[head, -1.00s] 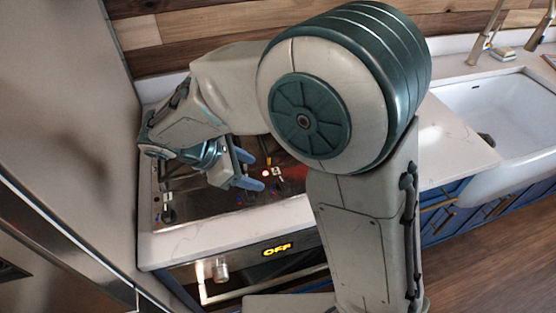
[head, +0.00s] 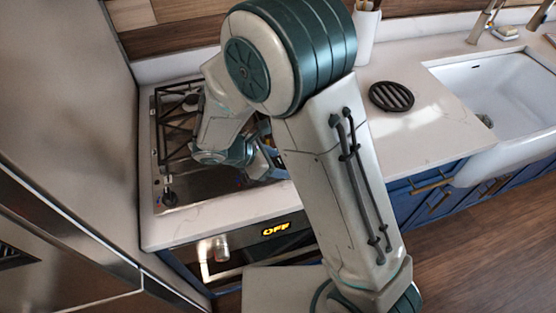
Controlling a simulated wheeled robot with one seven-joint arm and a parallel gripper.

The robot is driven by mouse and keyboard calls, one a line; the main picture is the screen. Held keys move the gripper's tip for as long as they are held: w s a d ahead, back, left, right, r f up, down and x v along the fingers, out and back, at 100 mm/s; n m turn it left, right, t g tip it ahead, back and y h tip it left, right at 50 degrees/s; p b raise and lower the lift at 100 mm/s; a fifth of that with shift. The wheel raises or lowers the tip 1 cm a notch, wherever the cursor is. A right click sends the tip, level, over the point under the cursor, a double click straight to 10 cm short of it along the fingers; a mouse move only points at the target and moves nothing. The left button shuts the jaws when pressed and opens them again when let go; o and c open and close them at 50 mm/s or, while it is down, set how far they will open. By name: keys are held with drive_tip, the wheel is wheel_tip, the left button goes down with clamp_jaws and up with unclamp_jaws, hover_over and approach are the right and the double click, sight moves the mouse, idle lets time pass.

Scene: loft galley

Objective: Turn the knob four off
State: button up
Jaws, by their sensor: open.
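The gas cooktop (head: 205,190) is set in the white counter, with black grates on its left part. One dark knob (head: 169,198) stands at its front left corner. The other knobs are mostly hidden behind my arm, and I cannot tell which one is knob four. My gripper (head: 268,162) is over the right front part of the cooktop. It is open, but its fingers are largely covered by my arm, and any contact with a knob is hidden.
Below the counter, the oven display (head: 276,229) reads OFF, with a pale oven knob (head: 221,248) to its left. A round black trivet (head: 391,96), a white utensil holder (head: 366,38) and a white sink (head: 500,105) are to the right. A tall metallic panel (head: 75,130) bounds the left.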

drive_tip(key=shift+d+f, duration=0.2)
drive_tip(key=shift+f, duration=0.05)
drive_tip(key=c, duration=1)
drive_tip(key=shift+w+m+g, duration=0.15)
drive_tip(key=shift+m+g, duration=0.45)
drive_tip(key=shift+m, duration=0.2)
drive_tip(key=o, duration=1)
drive_tip(key=shift+a+r, duration=0.1)
